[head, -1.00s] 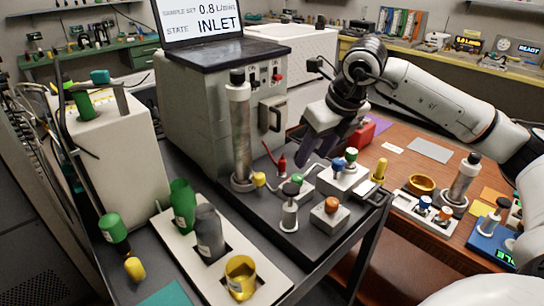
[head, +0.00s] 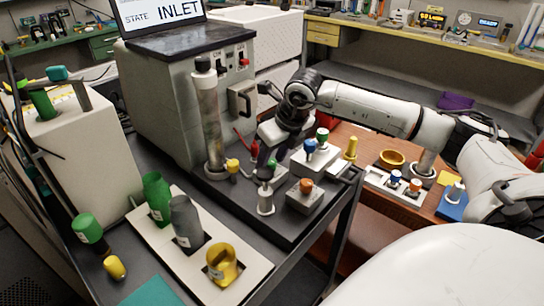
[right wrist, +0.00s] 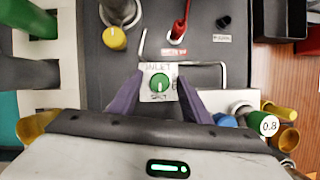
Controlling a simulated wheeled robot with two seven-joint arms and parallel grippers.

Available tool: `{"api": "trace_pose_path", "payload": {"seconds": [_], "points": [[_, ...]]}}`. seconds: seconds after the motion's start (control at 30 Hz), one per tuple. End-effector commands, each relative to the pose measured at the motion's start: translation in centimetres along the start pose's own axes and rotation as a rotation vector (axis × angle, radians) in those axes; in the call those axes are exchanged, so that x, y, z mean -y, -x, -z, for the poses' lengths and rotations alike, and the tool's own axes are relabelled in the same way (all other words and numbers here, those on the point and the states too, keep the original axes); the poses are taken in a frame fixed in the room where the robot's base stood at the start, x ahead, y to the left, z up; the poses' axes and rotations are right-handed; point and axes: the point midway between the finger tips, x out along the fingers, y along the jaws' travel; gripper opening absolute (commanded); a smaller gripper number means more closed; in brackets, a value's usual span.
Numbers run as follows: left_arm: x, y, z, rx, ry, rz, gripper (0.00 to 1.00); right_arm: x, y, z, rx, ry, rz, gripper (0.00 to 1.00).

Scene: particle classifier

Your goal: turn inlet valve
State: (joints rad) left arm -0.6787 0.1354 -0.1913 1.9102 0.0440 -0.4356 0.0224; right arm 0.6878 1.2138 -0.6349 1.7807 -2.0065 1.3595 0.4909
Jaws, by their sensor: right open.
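The inlet valve, a green round knob on a pale plate marked INLET, shows in the right wrist view (right wrist: 160,83). In the head view its green top (head: 272,164) is partly hidden by my right gripper. My right gripper (right wrist: 160,92) is open, with its two purple-grey fingers on either side of the knob. I cannot tell whether they touch it. In the head view the gripper (head: 268,148) reaches down over the black tray from the right. The screen (head: 158,12) on the grey classifier box reads STATE: INLET. My left gripper is out of view.
A glass column (head: 208,120) and a yellow knob (head: 232,165) stand left of the valve. A red handle (right wrist: 181,20) is beyond it. A white block with blue and green knobs (head: 312,160) and an orange-knobbed block (head: 305,196) stand close on the right.

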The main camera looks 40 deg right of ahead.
Motion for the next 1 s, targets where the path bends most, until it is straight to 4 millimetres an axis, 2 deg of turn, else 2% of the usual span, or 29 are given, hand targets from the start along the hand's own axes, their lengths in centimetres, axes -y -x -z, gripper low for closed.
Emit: {"api": "trace_pose_path", "payload": {"seconds": [0.13,0.37,0.67,1.0], "points": [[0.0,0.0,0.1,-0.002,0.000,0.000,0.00,0.0,0.0,0.0,0.000,0.000,0.000,0.42],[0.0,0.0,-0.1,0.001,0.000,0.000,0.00,0.0,0.0,0.0,0.000,-0.001,0.000,0.03],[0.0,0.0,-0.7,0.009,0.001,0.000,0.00,0.1,0.0,0.0,0.000,0.028,-0.013,0.02],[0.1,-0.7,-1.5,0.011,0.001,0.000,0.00,0.2,-0.1,0.0,0.001,0.220,-0.094,0.02]]}}
